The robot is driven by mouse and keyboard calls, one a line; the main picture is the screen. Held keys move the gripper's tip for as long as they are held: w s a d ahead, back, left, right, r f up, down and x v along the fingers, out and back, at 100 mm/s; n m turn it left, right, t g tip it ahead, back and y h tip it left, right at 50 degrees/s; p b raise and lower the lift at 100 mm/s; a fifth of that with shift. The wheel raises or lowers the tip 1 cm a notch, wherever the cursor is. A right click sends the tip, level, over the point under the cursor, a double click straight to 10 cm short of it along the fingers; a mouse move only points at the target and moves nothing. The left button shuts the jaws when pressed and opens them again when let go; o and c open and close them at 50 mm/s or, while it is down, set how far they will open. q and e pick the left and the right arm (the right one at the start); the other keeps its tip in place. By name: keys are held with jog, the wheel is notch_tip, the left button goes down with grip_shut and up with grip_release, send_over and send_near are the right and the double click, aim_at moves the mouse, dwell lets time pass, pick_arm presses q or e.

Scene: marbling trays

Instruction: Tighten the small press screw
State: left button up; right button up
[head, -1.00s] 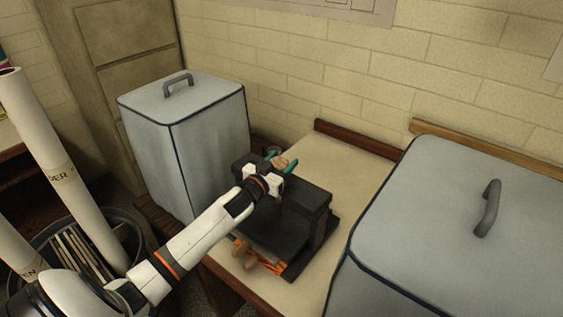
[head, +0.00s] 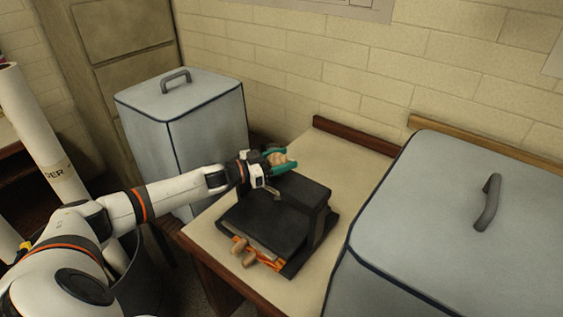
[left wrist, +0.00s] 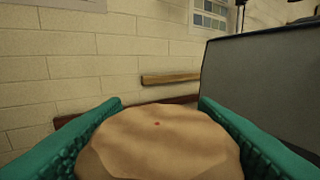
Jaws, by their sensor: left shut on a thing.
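The small press (head: 290,205) is a black block-shaped frame on a dark base, standing on the table. Its screw has a tan, lobed wooden knob (head: 278,158) above the press top. My left gripper (head: 279,157), with teal fingers, is shut on this knob. In the left wrist view the knob (left wrist: 158,145) fills the space between the two teal fingers, with a small red dot on its top. The screw's shaft below the knob is mostly hidden by my gripper. My right gripper is in neither view.
Orange items with wooden handles (head: 247,252) lie at the press's front left edge. A tall grey-blue covered box (head: 190,125) stands behind left, and a larger one (head: 430,240) at the right. The pale tabletop (head: 335,160) behind the press is clear.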

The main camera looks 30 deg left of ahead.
pick_arm(q)
jog(key=shift+m+h, duration=0.3)
jog(key=shift+h, duration=0.1)
jog(key=o, duration=1)
jog(key=shift+s+a+f, duration=0.1)
jog(key=shift+s+a, duration=0.05)
jog(key=shift+s, duration=0.1)
jog(key=b+v, duration=0.3)
jog(key=v, duration=0.8)
jog(key=shift+a+r, duration=0.2)
jog(key=shift+r, duration=0.15)
jog(key=shift+s, duration=0.1)
